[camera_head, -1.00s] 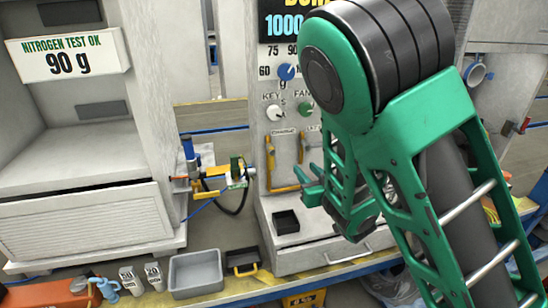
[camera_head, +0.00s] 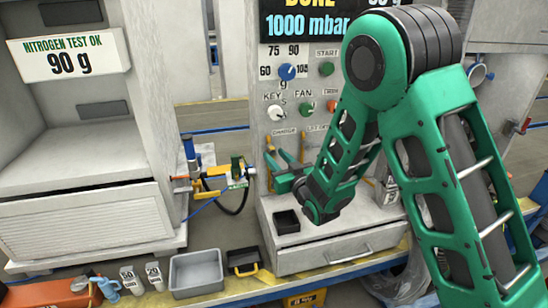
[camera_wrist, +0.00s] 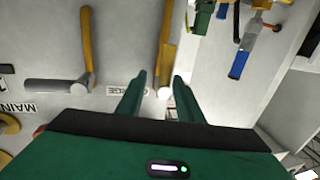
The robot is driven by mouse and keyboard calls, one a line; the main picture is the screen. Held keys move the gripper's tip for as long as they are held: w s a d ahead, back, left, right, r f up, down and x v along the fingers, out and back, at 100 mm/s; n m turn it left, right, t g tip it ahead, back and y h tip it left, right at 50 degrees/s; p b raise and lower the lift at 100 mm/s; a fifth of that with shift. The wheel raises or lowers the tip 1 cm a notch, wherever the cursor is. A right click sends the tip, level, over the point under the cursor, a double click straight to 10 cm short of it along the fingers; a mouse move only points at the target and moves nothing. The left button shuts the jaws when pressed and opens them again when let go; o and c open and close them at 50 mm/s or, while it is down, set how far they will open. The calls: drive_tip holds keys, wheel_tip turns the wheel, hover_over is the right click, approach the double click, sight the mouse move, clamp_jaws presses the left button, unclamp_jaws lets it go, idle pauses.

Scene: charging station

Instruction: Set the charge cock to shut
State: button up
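The charge cock has a yellow lever (camera_wrist: 167,45) that stands close to upright in the wrist view, beside a partly hidden label ending in "GE". In the head view yellow levers (camera_head: 270,161) show on the panel near the "CHARGE" label, partly hidden by my arm. My gripper (camera_head: 272,181) is low in front of the panel, with its fingers pointing left. In the wrist view my gripper (camera_wrist: 159,80) has its two green fingers apart. The lever's lower end shows between the fingertips. Contact with it cannot be told.
A second yellow lever (camera_wrist: 86,45) on a grey body is left in the wrist view, near a "MAIN" label. A hose fitting (camera_head: 235,175) juts out left of the panel. A black tray (camera_head: 287,221) sits on the ledge below. A grey bin (camera_head: 197,273) stands on the bench.

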drive_tip(key=shift+x, duration=1.1)
drive_tip(key=shift+s+a+f, duration=0.1)
drive_tip(key=shift+a+f, duration=0.05)
drive_tip(key=shift+a, duration=0.05)
